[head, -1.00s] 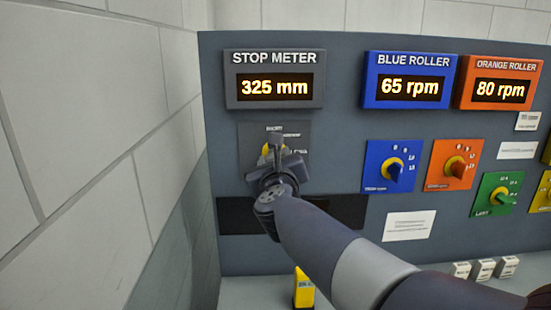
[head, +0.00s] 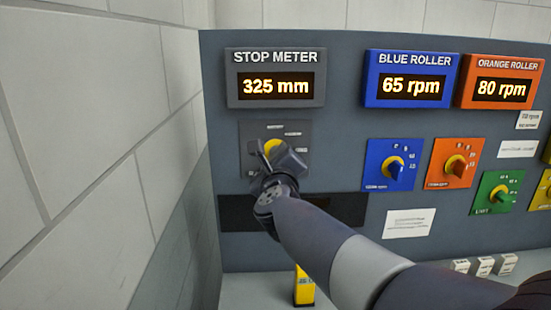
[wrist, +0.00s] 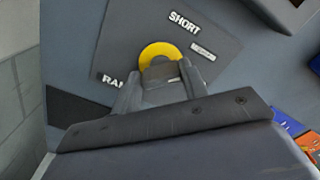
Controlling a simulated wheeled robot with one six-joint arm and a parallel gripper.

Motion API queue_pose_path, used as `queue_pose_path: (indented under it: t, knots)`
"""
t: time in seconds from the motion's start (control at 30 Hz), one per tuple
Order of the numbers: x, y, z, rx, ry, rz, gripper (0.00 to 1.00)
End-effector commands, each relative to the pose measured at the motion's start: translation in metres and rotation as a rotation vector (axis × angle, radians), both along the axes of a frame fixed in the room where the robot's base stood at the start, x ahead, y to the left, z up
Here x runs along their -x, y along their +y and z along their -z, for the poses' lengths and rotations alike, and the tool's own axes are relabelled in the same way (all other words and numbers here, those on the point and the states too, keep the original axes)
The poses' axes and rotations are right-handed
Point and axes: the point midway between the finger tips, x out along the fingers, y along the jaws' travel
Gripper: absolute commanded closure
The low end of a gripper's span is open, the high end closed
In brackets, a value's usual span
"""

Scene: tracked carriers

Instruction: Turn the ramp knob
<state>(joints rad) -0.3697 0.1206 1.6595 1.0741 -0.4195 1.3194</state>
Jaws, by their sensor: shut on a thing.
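The ramp knob (wrist: 161,50) has a yellow round base and a dark grip. It sits on a dark grey plate (head: 299,134) below the STOP METER display, and its yellow part (head: 271,146) shows above my gripper in the head view. My gripper (wrist: 160,82) is shut on the knob's grip, one finger on each side. In the head view my gripper (head: 275,161) covers the lower part of the knob. The wrist view shows the labels SHORT and a partly covered "RA" on the plate. The grip's pointing direction is mostly hidden.
The STOP METER (head: 275,79) reads 325 mm. Blue (head: 379,177) and orange (head: 442,177) knob plates are to the right, with a green one (head: 489,207) lower. A block wall (head: 80,150) stands close on the left. A yellow object (head: 304,286) is below.

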Motion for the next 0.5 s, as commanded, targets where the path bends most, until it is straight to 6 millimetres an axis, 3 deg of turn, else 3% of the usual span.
queue_pose_path:
  t: [0.2, 0.23, 0.5]
  knots:
    - [0.0, 0.0002, 0.0005, 0.0, 0.001, -0.001, 0.81]
    - [0.0001, 0.0002, 0.0005, 0.0, 0.001, -0.001, 0.57]
    - [0.0, 0.0001, 0.0003, -0.001, 0.001, -0.001, 0.36]
